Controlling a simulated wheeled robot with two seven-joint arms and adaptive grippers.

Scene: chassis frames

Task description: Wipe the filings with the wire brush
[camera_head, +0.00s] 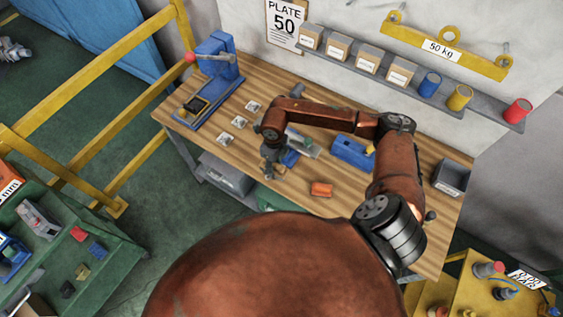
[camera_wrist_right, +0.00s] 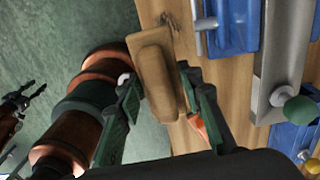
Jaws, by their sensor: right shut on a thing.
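My right gripper (camera_head: 270,172) hangs over the front edge area of the wooden workbench (camera_head: 300,205) in the head view. In the right wrist view the gripper (camera_wrist_right: 163,100) is shut on the wire brush, whose brown wooden block and handle (camera_wrist_right: 154,75) show between the green fingers. The brush's bristles are hidden. Small dark marks (camera_wrist_right: 168,22), which look like filings, lie on the bench just beyond the brush. I cannot tell whether the brush touches the bench. My left gripper (camera_wrist_right: 36,93) shows small at the left of the wrist view, its dark fingers apart and empty.
A blue vise (camera_head: 350,152) and an orange block (camera_head: 321,189) stand on the bench. A blue press (camera_head: 215,75) is at its left end, with several small pale pieces (camera_head: 239,121) beside it. A grey bin (camera_head: 452,176) stands at the right end.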

